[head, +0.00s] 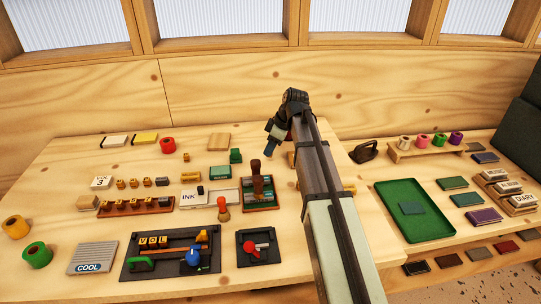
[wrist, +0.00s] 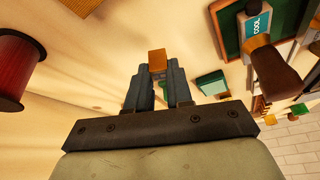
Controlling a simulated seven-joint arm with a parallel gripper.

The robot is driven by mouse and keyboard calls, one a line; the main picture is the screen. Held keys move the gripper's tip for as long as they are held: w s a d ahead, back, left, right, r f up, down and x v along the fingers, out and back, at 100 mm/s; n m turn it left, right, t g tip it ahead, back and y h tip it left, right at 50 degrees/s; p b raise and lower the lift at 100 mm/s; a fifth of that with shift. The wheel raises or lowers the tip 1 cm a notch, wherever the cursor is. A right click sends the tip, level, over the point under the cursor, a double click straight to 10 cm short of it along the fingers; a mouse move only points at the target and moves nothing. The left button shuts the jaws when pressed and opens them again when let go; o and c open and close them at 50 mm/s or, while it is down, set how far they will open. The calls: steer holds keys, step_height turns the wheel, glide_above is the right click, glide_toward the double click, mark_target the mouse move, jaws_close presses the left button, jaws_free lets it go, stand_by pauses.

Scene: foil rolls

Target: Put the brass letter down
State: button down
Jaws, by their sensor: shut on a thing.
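In the wrist view, my gripper (wrist: 158,76) is shut on a small brass-coloured block, the brass letter (wrist: 157,60), held at the fingertips. No letter face shows on it from here. In the head view, my gripper (head: 270,152) points down over the back middle of the wooden table (head: 80,150). The held piece is too small or hidden to make out there. Whether it touches the table cannot be told. Several similar brass letters (head: 121,184) stand at the left, with more on a brown rack (head: 136,205).
A stamp with a wooden handle (head: 257,182) and a green box (head: 236,156) stand near my gripper. A red roll (head: 167,145) lies left of it. A framed tray (head: 165,255) spelling "VOL" is at the front. A green tray (head: 414,238) is on the right.

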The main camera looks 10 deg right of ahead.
steer(key=shift+f, duration=1.65)
steer(key=shift+f, duration=0.1)
steer(key=c, duration=1)
jaws_free()
steer(key=v, duration=1.2)
